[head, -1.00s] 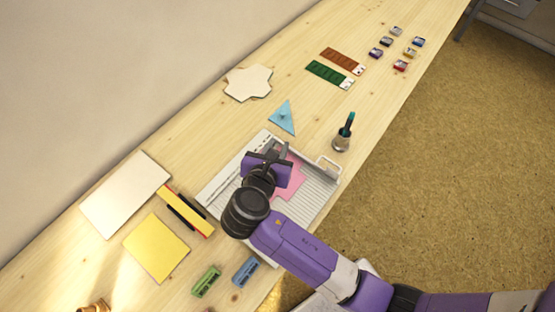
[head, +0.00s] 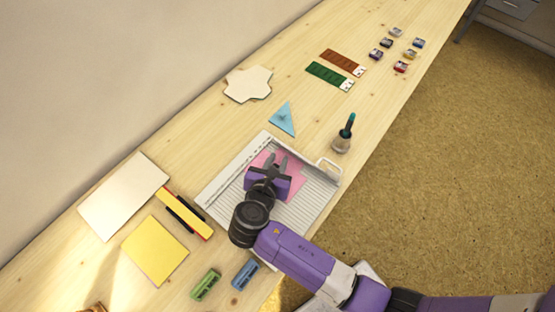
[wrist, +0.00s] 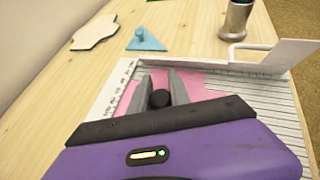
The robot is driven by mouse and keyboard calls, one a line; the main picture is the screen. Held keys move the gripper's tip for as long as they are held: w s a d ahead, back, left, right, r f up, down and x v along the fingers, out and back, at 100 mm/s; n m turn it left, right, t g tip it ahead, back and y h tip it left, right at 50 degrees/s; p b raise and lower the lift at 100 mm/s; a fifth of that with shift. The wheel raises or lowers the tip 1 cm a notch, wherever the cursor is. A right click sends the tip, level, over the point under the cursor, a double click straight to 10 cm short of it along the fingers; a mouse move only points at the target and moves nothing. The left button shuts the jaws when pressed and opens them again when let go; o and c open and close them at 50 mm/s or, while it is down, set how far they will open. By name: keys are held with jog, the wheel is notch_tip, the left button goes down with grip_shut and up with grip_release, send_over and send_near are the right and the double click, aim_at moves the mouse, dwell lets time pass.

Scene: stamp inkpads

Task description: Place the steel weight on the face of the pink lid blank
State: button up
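The pink lid blank (head: 296,183) lies flat on the ribbed grey-white board; it also shows in the wrist view (wrist: 205,82), partly covered by my fingers. My gripper (head: 275,160) is over the blank. In the wrist view my two grey fingers (wrist: 158,82) stand a small gap apart, with a dark round knob between them, which I take for the top of the steel weight (wrist: 160,99). The knob fills the gap. The weight's body is hidden, and I cannot tell whether it touches the blank.
The ribbed board (head: 318,190) has a raised arm and handle (head: 329,168) at its right. A steel holder with a teal-topped tool (head: 342,142) stands beyond. A blue triangle (head: 282,118), yellow sheet (head: 155,250) and green block (head: 206,285) lie around it.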

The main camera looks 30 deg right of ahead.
jog(key=o, duration=0.4)
jog(key=shift+c, duration=0.2)
jog(key=shift+a+r, duration=0.1)
jog(key=shift+r, duration=0.15)
jog(key=v, duration=1.2)
jog(key=shift+s+f, duration=0.1)
